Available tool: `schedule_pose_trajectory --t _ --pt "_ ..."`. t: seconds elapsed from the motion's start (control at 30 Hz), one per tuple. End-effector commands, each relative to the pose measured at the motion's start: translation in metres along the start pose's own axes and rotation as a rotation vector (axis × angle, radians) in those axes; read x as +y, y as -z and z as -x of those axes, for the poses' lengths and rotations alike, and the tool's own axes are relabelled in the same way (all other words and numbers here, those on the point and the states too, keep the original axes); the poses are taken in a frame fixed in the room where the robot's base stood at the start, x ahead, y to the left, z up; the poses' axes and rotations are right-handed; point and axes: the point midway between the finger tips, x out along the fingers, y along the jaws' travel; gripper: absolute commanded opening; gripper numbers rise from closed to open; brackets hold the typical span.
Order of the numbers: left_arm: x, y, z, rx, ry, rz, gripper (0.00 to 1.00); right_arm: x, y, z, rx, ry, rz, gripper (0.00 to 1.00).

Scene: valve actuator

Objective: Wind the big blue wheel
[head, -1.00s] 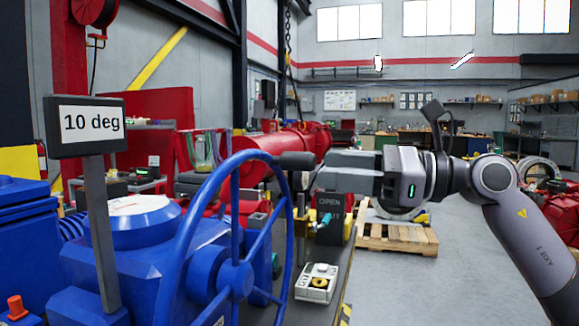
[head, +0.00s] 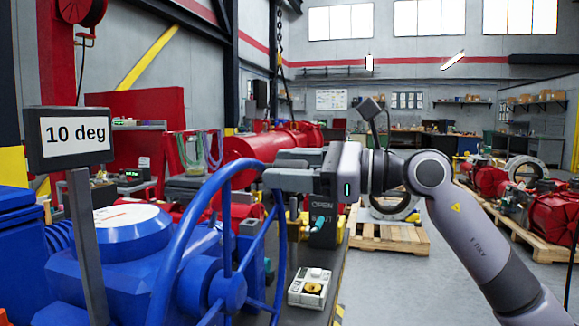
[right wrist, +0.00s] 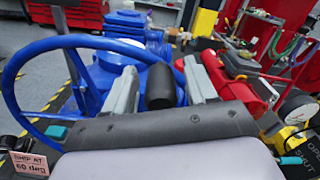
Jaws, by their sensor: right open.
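The big blue wheel (head: 228,288) stands upright on a blue actuator body (head: 125,255), and its rim also shows in the right wrist view (right wrist: 12,85). A black handle knob (right wrist: 160,87) sits on the rim. My right gripper (head: 274,168) is at the top right of the rim, hiding the knob in the head view. In the right wrist view its open fingers (right wrist: 158,92) stand on both sides of the knob, with a visible gap on each side. A display (head: 72,137) on a post reads "10 deg". My left gripper is out of view.
A small white box with a round yellow part (head: 309,288) lies on the bench right of the wheel. An OPEN/SHUT plate (head: 323,212) stands behind it. A tag in the right wrist view (right wrist: 29,164) reads "SHIP AT 60 deg". Open floor and a wooden pallet (head: 375,243) lie further right.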

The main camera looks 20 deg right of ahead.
Motion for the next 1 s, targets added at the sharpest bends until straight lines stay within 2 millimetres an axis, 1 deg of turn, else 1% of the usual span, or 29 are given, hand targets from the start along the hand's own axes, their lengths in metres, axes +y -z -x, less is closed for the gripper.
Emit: schedule_pose_trajectory --t 0.03,0.07,0.1,0.17,0.2,0.23,0.47,0.67,0.87,1.0 --pt "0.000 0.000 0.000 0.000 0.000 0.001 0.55 0.000 0.000 0.000 0.000 0.000 0.000 0.56" --pt "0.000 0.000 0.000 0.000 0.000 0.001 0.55 0.000 0.000 0.000 0.000 0.000 0.000 0.53" --pt "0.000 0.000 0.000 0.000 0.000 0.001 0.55 0.000 0.000 0.000 0.000 0.000 0.000 0.40" --pt "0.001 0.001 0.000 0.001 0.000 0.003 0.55 0.000 0.000 0.000 0.000 0.000 0.000 0.21" --pt "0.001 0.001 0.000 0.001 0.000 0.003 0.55 0.000 0.000 0.000 0.000 0.000 0.000 0.08" --pt "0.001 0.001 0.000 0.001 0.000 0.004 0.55 0.000 0.000 0.000 0.000 0.000 0.000 0.00" --pt "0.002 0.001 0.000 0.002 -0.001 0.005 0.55 0.000 -0.001 0.001 -0.001 0.000 0.004 0.00" --pt "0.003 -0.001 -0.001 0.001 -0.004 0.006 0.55 0.005 -0.006 0.001 -0.001 0.000 0.051 0.00" --pt "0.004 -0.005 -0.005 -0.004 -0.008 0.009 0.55 0.018 -0.017 0.001 -0.003 0.000 0.169 0.00" --pt "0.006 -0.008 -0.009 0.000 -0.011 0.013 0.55 0.035 -0.027 0.001 -0.003 0.000 0.289 0.00"
